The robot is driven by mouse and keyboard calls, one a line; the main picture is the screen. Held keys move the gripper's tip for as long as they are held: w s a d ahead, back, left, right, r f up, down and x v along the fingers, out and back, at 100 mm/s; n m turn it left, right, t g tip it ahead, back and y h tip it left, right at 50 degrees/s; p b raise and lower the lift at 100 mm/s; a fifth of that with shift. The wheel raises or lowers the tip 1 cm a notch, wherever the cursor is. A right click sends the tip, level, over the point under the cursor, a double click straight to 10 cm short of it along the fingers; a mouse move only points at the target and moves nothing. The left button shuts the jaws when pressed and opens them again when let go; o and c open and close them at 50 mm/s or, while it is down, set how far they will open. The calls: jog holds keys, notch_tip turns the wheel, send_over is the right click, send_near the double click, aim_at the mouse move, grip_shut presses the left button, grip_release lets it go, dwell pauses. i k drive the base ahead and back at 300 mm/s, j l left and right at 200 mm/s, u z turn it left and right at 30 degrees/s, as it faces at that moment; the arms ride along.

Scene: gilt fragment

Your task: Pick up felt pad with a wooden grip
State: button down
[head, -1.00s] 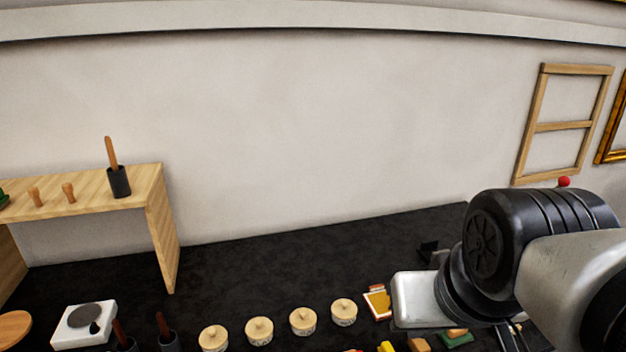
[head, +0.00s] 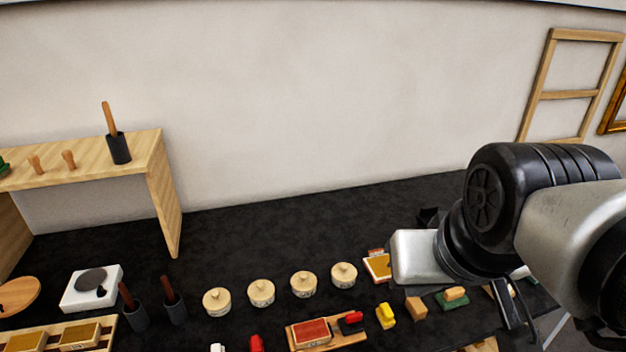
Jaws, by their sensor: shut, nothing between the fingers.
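The felt pad with a wooden grip looks to be the green pad with a light wooden block on top (head: 453,299), lying on the dark bench at the lower right in the head view. My gripper (head: 516,312) is just right of it, partly hidden beneath my arm. It is shut and empty, apart from the pad as far as I can see.
A tan wooden block (head: 415,308) and a yellow item (head: 386,316) lie left of the pad. A wooden tray with a red pad (head: 311,332) is further left. Several round lidded pots (head: 303,284) stand behind. A wooden shelf (head: 160,190) stands at the left.

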aim_at(455, 297)
jog(key=k+z, duration=0.1)
jog(key=z, duration=0.25)
jog(key=k+l+z, duration=0.15)
jog(key=z, duration=0.2)
jog(key=i+l+u, duration=0.3)
jog(key=l, duration=0.3)
jog(key=i+l+u, duration=0.25)
jog(key=l, duration=0.4)
jog(key=i+l+u, duration=0.15)
jog(key=l, duration=0.2)
jog(key=i, duration=0.05)
